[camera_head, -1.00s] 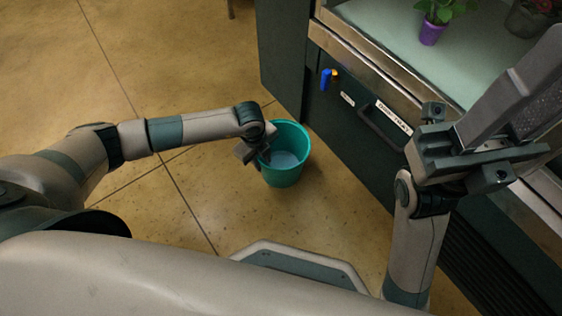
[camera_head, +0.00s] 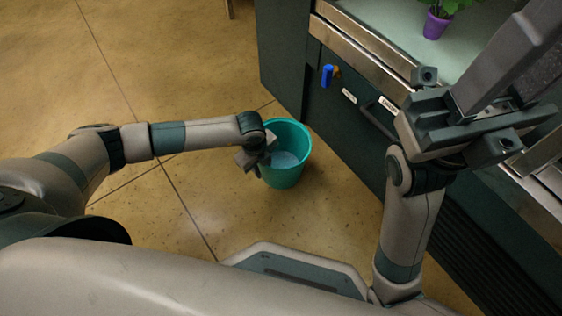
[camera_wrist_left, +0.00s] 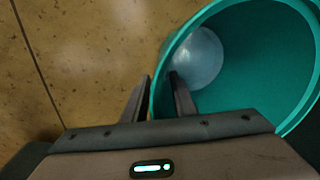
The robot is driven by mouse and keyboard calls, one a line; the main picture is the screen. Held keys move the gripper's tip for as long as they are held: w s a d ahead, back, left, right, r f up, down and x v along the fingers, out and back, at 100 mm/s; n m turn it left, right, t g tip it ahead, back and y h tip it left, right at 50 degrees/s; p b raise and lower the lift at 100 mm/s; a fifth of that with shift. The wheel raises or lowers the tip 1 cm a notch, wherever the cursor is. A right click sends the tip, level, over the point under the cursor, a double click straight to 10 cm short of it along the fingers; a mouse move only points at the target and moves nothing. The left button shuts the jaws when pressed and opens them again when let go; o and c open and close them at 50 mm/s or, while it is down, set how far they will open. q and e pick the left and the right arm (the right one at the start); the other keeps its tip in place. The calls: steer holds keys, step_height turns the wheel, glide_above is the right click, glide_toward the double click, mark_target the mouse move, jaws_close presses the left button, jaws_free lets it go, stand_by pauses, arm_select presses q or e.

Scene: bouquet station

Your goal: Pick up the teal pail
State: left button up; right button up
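The teal pail (camera_head: 287,174) stands upright on the floor in front of the cabinet. Its round base shows pale blue inside. My left gripper (camera_head: 256,160) is at the pail's left rim. In the left wrist view, the pail (camera_wrist_left: 255,65) fills the upper right, and the fingers of my left gripper (camera_wrist_left: 159,78) straddle its wall, one outside and one inside. A gap seems to show between fingers and wall, so the gripper looks open. My right gripper (camera_head: 500,90) is raised at the right, close to the camera, away from the pail; its fingertips cannot be made out clearly.
A dark green cabinet (camera_head: 345,130) with a metal edge stands right of the pail. A blue object (camera_head: 327,75) is on its front. A purple pot (camera_head: 436,25) with a plant stands on its top. The floor (camera_head: 200,70) left of and behind the pail is clear.

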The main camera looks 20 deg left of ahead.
arm_select(q)
steer(key=shift+f, duration=0.15)
stand_by(0.3)
jaws_close()
stand_by(1.1)
steer(key=shift+w, duration=0.1)
